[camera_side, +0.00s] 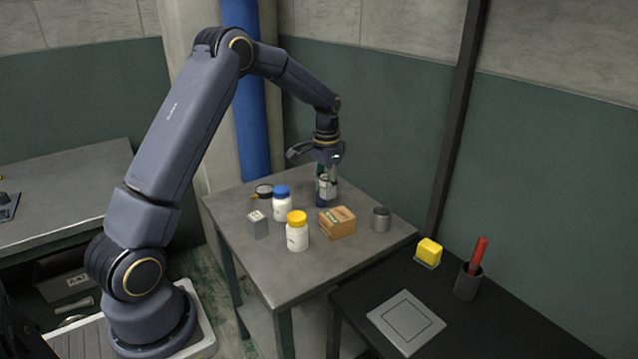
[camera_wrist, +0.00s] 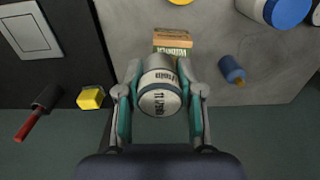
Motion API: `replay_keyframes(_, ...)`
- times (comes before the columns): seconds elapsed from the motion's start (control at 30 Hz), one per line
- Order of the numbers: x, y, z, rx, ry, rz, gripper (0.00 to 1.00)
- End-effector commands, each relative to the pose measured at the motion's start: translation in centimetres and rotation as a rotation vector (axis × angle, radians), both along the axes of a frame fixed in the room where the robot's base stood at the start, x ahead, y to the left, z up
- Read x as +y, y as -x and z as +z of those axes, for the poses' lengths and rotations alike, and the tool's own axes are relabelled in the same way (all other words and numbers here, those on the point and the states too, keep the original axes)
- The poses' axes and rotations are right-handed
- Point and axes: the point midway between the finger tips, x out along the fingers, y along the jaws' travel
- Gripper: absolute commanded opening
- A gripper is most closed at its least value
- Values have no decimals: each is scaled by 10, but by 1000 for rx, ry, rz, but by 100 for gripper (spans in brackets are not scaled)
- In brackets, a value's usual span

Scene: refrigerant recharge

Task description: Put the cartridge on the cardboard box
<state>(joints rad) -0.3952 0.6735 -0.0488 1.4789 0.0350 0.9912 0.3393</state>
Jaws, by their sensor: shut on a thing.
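The cartridge (camera_wrist: 160,92) is a light grey cylinder with a dark-lettered band, seen almost end-on in the wrist view. My gripper (camera_wrist: 160,100) is shut on it, one finger on each side. In the side view my gripper (camera_side: 329,165) points down with the cartridge (camera_side: 330,187) beneath it, over the back of the grey table. I cannot tell whether its bottom touches the table. The cardboard box (camera_side: 337,222) stands in front of it towards the side camera. In the wrist view the box (camera_wrist: 173,40) shows just above the cartridge, partly covered by it.
A dark blue cylinder (camera_wrist: 230,69) stands close by, right of the box in the wrist view. The table's front is clear.

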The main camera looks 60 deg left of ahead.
Motion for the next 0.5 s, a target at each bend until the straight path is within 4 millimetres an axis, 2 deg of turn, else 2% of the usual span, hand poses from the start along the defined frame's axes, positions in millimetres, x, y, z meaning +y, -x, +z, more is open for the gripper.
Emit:
replay_keyframes(0.03, 4, -13, -9, 1, 0, 0, 0)
replay_keyframes(0.2, 11, -38, -42, 1, 0, 0, 0)
replay_keyframes(0.5, 17, -55, -64, -1, -1, 0, 0)
